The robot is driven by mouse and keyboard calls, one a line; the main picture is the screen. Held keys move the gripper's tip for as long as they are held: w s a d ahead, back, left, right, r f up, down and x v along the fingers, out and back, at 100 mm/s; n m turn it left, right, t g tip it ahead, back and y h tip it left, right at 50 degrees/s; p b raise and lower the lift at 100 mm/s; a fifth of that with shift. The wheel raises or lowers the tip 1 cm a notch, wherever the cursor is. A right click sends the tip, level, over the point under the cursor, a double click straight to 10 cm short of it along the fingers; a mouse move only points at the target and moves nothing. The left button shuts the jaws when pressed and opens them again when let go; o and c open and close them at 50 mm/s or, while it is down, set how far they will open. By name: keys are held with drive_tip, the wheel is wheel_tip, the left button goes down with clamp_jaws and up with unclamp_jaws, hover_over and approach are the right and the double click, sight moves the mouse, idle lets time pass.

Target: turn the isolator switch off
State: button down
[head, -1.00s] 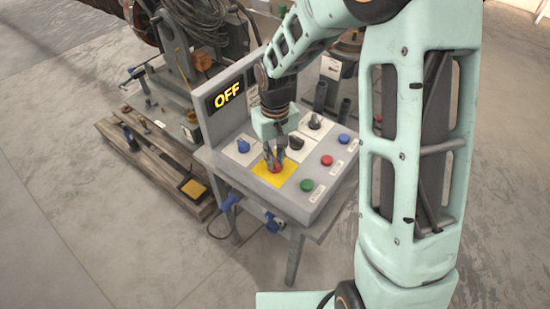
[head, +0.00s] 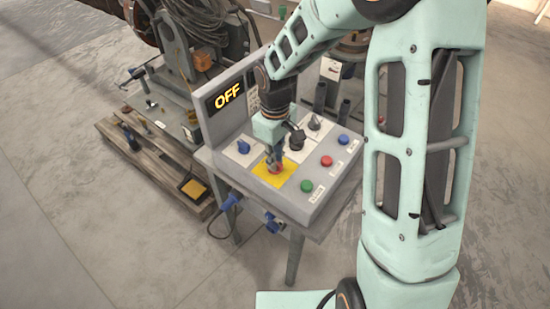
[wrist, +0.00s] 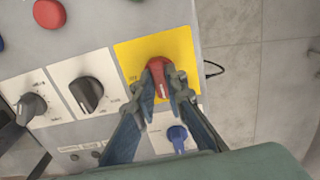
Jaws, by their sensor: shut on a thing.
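The isolator switch (wrist: 157,70) is a red rotary knob on a yellow plate (wrist: 190,48). It also shows low on the panel's near side in the head view (head: 276,170). My gripper (wrist: 164,86) is shut on the knob, one finger on each side. In the head view my gripper (head: 274,158) reaches down to the knob from above. A white mark on the knob points toward the bottom of the wrist view, between the fingers. The fingers hide part of the knob. The display (head: 228,97) behind the panel reads OFF in yellow.
A blue knob (head: 243,146) and black knobs (head: 296,142) stand close to the gripper. Red (head: 327,160), green (head: 307,186) and blue (head: 343,139) buttons line the panel's right side.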

drive_tip(key=c, duration=2)
unclamp_jaws()
drive_tip(key=shift+o, duration=0.2)
drive_tip(key=shift+r, duration=0.1)
wheel_tip(320, 180, up, 12)
